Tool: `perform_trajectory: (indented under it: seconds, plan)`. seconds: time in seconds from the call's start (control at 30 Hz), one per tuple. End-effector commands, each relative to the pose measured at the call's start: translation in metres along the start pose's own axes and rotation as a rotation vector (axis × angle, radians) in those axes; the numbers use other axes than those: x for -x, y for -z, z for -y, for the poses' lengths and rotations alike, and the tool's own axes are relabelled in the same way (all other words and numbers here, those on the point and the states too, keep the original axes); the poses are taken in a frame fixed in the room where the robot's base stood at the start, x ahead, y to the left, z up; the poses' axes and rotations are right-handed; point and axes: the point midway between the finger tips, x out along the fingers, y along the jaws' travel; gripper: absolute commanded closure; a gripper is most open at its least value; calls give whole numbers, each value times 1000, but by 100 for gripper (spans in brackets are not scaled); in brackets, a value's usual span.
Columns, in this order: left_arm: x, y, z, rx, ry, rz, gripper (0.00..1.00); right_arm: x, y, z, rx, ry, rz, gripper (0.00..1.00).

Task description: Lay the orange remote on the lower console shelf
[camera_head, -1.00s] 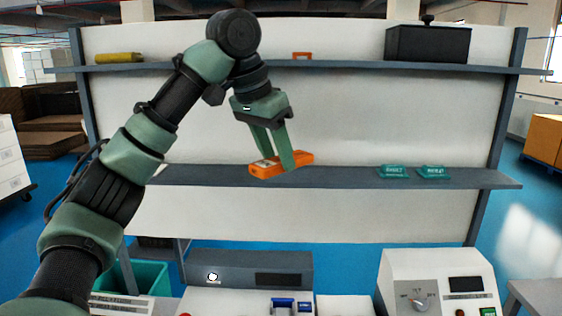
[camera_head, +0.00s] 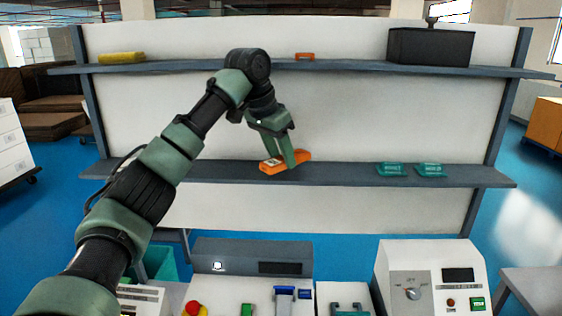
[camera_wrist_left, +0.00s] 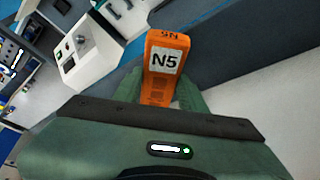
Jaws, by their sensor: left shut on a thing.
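The orange remote (camera_head: 298,158) is between the fingers of my left gripper (camera_head: 289,163), which is shut on it. In the head view it is at the lower console shelf (camera_head: 340,174), left of the shelf's middle, lying about level; whether it touches the shelf is hard to tell. In the left wrist view the remote (camera_wrist_left: 161,66) shows a white label reading N5, with the green fingers on both sides of it. My right gripper is not in view.
Two teal packets (camera_head: 411,169) lie on the lower shelf to the right. The upper shelf (camera_head: 340,66) holds a yellow item (camera_head: 121,57), a small orange item (camera_head: 304,56) and a black box (camera_head: 431,46). Test machines (camera_head: 433,277) stand below. The shelf between remote and packets is clear.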

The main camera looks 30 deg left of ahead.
Motion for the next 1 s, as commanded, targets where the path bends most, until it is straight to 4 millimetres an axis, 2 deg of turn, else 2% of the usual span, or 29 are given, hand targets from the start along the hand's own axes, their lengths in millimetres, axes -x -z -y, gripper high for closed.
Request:
perform_trajectory:
  seconds: [0.13, 0.2, 0.63, 0.67, 0.7, 0.73, 1.0]
  plan:
    - [-21, -10, 1, 0, 1, 5, 100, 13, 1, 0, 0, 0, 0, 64]
    - [-23, -6, 4, 1, 0, 3, 100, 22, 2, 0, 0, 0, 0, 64]
    - [-33, -8, 6, 1, 0, 0, 100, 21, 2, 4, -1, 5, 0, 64]
    - [-33, -8, 6, 0, 0, 0, 53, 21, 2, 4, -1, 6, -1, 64]
    - [-33, -8, 6, 1, 0, 0, 42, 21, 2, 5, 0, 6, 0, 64]
    - [-33, -8, 6, 1, 0, 0, 37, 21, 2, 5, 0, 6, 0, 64]
    - [-32, -8, 6, 1, 0, 0, 37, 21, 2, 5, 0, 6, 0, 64]
